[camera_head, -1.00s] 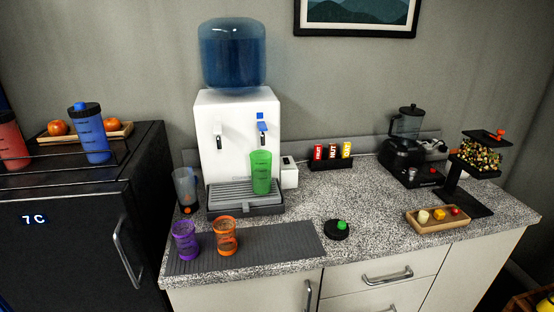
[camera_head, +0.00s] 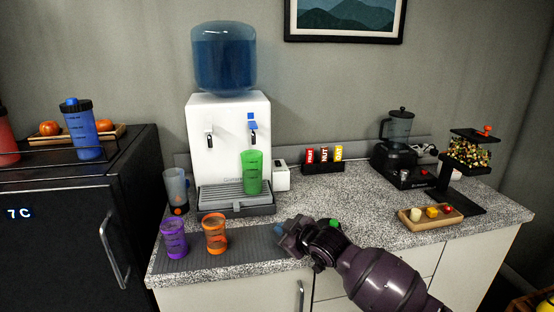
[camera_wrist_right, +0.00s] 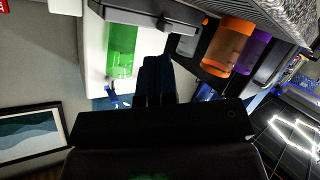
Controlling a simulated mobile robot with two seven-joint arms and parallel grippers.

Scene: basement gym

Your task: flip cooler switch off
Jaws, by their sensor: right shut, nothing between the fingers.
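The white water cooler (camera_head: 228,140) with a blue bottle (camera_head: 223,58) on top stands at the back left of the counter. A green cup (camera_head: 251,172) stands on its drip tray (camera_head: 236,203) under the blue tap (camera_head: 252,126). A small white box (camera_head: 281,176) stands against the cooler's right side; whether it carries the switch I cannot tell. My right gripper (camera_head: 283,233) is shut and empty, over the counter in front of the cooler and apart from it. Its closed fingers (camera_wrist_right: 156,78) show in the right wrist view, with the green cup (camera_wrist_right: 122,48) beyond. My left gripper is out of view.
A purple cup (camera_head: 173,239) and an orange cup (camera_head: 215,233) stand on the grey mat (camera_head: 255,243), left of my right gripper. A snack-bar holder (camera_head: 323,166), a blender (camera_head: 398,140) and a small food tray (camera_head: 430,216) are to the right. The middle counter is fairly clear.

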